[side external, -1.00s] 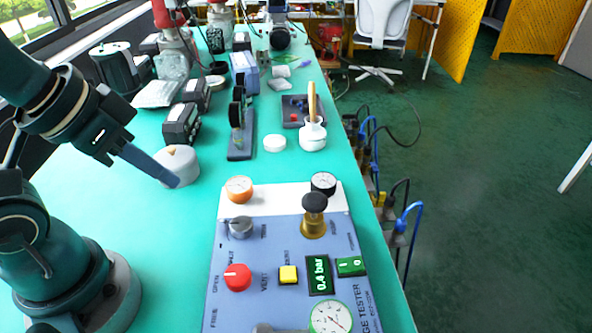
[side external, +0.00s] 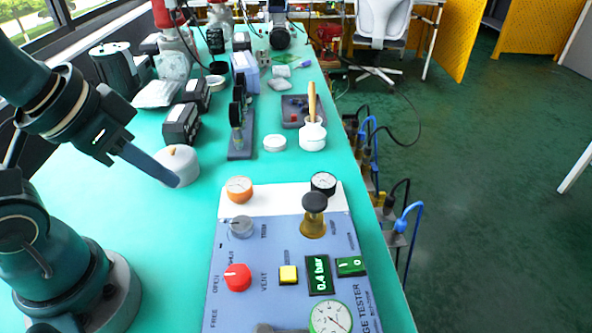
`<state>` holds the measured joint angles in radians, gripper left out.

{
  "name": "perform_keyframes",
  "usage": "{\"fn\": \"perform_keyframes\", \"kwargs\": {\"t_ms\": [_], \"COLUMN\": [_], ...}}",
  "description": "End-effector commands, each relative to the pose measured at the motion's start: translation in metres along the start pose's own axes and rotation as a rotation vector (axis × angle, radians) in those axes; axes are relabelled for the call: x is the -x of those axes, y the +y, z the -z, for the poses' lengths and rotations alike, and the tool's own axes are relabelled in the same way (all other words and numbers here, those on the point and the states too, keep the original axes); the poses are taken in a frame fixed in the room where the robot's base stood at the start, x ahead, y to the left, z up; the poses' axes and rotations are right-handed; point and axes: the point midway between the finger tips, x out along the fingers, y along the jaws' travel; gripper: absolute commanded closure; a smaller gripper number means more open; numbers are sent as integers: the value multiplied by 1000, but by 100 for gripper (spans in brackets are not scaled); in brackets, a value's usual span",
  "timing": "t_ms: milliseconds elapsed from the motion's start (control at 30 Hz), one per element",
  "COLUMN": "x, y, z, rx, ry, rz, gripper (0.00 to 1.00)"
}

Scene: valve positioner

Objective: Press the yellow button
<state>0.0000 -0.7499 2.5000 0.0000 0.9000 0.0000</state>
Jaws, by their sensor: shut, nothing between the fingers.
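The yellow button (side external: 288,275) is a small square on the blue-grey tester panel (side external: 262,260), between the red knob (side external: 236,278) and the green-lit display (side external: 319,275) reading 0.4 bar. My gripper (side external: 172,181) is shut and empty at the left, its slim fingers pointing down to the right. In the picture its tip lies in front of a round white pot (side external: 183,160); I cannot tell whether they touch. The tip is well up and left of the yellow button, apart from the panel.
A grey knob (side external: 241,227), a black-topped brass knob (side external: 314,214), a green switch (side external: 351,266) and a dial gauge (side external: 330,318) stand around the button. Bare green table (side external: 165,235) lies left of the panel.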

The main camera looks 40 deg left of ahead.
Motion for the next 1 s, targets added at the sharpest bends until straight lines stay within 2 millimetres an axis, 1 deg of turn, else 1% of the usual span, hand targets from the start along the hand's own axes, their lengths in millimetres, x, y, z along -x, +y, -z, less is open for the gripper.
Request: {"fn": "perform_keyframes", "kwargs": {"t_ms": [867, 967, 1000], "x": [0, 0, 0], "y": [0, -5, -11], "z": [1, 12, 20], "rx": [12, 36, 38], "ry": [3, 58, 100], "rz": [0, 23, 47], "gripper": [100, 100, 100]}}
